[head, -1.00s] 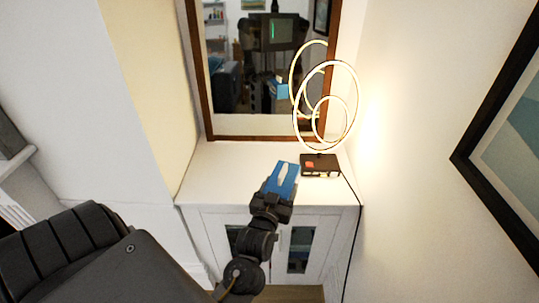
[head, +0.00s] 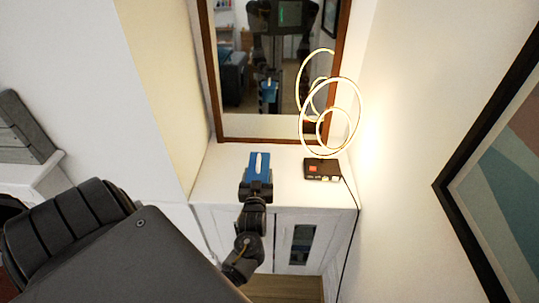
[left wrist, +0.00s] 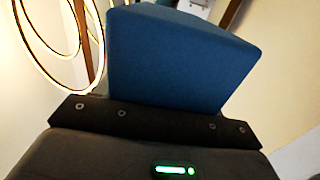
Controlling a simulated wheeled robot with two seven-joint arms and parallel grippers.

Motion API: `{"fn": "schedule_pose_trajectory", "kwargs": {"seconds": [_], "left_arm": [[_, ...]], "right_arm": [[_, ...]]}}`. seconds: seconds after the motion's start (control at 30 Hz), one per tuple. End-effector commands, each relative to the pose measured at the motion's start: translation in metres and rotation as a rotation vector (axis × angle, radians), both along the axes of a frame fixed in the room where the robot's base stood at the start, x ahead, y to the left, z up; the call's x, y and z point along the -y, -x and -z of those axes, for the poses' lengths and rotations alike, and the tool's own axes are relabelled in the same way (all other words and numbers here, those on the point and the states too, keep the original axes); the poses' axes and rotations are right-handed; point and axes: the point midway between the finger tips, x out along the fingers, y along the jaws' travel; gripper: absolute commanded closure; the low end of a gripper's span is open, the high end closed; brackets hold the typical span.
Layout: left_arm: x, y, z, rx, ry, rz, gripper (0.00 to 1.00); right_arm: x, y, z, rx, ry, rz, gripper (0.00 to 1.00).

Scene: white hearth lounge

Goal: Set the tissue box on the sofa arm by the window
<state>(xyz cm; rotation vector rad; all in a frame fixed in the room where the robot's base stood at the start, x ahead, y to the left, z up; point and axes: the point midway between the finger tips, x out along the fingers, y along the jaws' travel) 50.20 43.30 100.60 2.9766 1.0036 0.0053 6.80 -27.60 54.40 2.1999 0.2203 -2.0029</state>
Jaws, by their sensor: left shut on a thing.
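The tissue box (head: 249,172) is blue with a white slot on its top. My left gripper (head: 256,190) is shut on it and holds it in front of the mirror, over the white cabinet; whether it touches the cabinet top I cannot tell. In the left wrist view the blue box (left wrist: 180,60) fills the middle, just beyond the gripper (left wrist: 150,118). No sofa arm or window shows directly in the head view. My right gripper is not in view.
The white cabinet (head: 215,185) stands below a wood-framed mirror (head: 211,90). A ring lamp (head: 330,115) on a dark base (head: 323,169) stands right of the box, its cord hanging down. A framed picture (head: 500,160) hangs on the right wall.

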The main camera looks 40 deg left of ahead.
Motion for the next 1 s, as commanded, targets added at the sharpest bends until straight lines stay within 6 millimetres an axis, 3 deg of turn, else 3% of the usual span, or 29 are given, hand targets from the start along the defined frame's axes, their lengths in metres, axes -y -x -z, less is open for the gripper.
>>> {"fn": "schedule_pose_trajectory", "kwargs": {"seconds": [0.03,0.17,0.4,0.83,1.0], "left_arm": [[-0.006,-0.015,0.019,0.005,-0.002,0.0,0.58],[-0.018,-0.046,0.034,0.004,-0.003,0.0,0.58],[-0.029,-0.071,0.066,0.002,-0.001,0.0,0.58],[-0.033,-0.082,0.075,-0.001,-0.001,0.001,0.58],[-0.036,-0.089,0.094,-0.001,-0.001,0.001,0.58]], "right_arm": [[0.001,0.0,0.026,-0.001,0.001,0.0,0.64],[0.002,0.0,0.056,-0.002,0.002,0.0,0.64],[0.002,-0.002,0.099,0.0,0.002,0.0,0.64],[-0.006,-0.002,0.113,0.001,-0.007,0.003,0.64],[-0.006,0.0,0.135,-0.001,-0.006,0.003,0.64]]}}
